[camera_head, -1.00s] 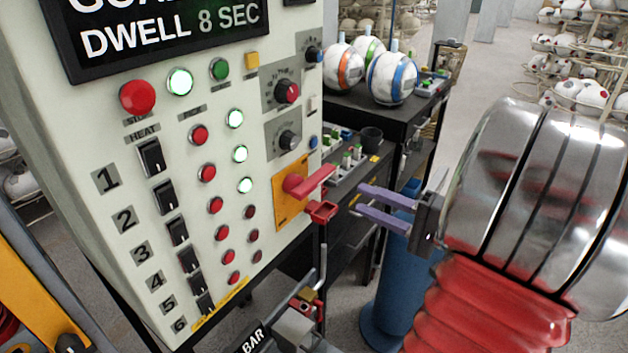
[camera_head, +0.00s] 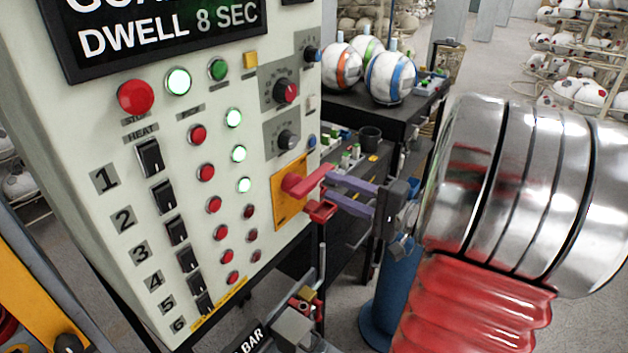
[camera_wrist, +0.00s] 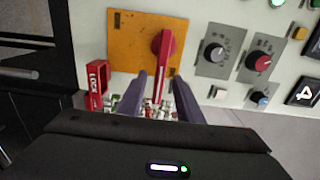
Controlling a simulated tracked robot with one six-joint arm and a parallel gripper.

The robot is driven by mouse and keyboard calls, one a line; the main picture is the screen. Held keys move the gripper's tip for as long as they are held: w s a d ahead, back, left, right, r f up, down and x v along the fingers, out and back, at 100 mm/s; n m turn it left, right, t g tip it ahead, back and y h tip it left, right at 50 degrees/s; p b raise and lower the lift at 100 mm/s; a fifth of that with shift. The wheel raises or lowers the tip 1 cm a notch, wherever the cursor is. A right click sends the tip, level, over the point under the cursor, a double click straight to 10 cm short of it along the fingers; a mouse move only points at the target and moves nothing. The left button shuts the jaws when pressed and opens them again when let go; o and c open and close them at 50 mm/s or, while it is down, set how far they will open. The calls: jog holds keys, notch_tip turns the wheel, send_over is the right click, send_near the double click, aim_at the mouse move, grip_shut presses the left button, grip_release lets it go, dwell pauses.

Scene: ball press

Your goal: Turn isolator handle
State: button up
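The red isolator handle (camera_head: 309,181) sticks out from an orange plate (camera_head: 289,203) on the right edge of the control panel. In the wrist view the handle (camera_wrist: 163,62) hangs down from its round hub on the orange plate (camera_wrist: 128,35). My gripper (camera_head: 328,188) is at the handle's outer end. Its two purple fingers (camera_wrist: 158,85) are open, one on each side of the handle, with gaps visible in the wrist view. A red lock piece (camera_head: 321,211) sits just below the handle and shows at left in the wrist view (camera_wrist: 96,86).
The panel (camera_head: 130,230) carries knobs, black switches, lamps and a red stop button (camera_head: 136,97). A dark bench (camera_head: 345,105) with several balls stands behind. A blue cylinder (camera_head: 390,295) stands below my gripper. A bar lever (camera_head: 322,265) rises below the lock piece.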

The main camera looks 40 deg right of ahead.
aim_at(320, 183)
jog(key=shift+x, duration=3.2)
jog(key=shift+s, duration=0.1)
jog(key=shift+c, duration=0.6)
grip_shut()
jog(key=shift+a, duration=0.2)
jog(key=shift+d+f, duration=0.1)
jog(key=shift+d, duration=0.05)
